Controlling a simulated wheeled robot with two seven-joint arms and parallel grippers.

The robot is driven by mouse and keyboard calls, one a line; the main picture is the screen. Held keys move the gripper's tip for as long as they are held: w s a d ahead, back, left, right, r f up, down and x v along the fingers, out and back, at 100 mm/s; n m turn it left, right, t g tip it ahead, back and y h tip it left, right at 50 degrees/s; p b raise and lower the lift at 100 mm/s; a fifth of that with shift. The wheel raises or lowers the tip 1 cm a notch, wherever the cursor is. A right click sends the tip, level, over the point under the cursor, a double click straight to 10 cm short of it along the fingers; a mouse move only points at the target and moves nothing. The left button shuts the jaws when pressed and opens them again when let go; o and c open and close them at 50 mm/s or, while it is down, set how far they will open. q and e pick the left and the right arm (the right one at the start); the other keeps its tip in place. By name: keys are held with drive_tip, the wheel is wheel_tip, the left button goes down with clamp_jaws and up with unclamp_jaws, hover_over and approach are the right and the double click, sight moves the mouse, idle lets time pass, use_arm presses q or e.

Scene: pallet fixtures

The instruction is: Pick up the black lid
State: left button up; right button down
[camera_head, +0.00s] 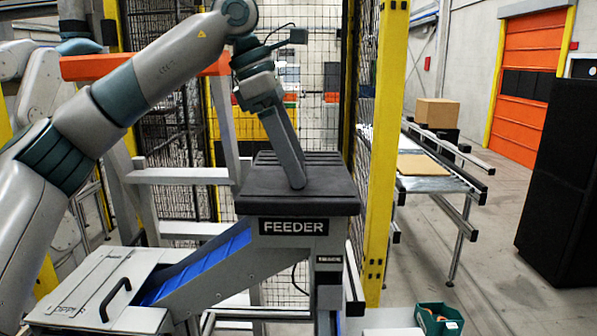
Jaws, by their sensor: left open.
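The black lid (325,198) lies flat on top of the feeder (293,240), which carries a white FEEDER label. It is a thick dark square slab with a ridged rear part. My left gripper (296,184) reaches in from the upper left and points down over the middle of the lid. Its fingers overlap in this view, and nothing shows held in them. The fingertips appear at or just above the lid's top; I cannot tell if they touch it. My right gripper is not in view.
A blue conveyor slope (205,265) runs down left to a grey box with a black handle (117,299). A yellow post (386,150) and mesh fence stand close right and behind. A green bin (438,319) sits at lower right. A cardboard box (437,113) is on the far conveyor.

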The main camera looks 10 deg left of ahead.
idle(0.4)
use_arm(q)
drive_tip(key=c, duration=2.1)
drive_tip(key=shift+r, duration=0.15)
drive_tip(key=shift+r+b, duration=0.65)
drive_tip(key=shift+r, duration=0.2)
drive_tip(key=shift+d+r+b, duration=0.25)
drive_tip(key=shift+r+b, duration=0.25)
drive_tip(key=shift+r, duration=0.6)
drive_tip(key=s+d+r+b, duration=0.1)
drive_tip(key=d+r, duration=0.1)
drive_tip(key=d, duration=0.1)
drive_tip(key=s+d+r, duration=0.1)
drive_tip(key=d+r, duration=0.1)
drive_tip(key=d, duration=0.2)
drive_tip(key=s+d+r+b, duration=0.1)
drive_tip(key=s+d+r, duration=0.1)
drive_tip(key=d+r, duration=0.1)
drive_tip(key=shift+d+b, duration=0.3)
drive_tip(key=shift+b, duration=0.05)
drive_tip(key=shift+f, duration=0.1)
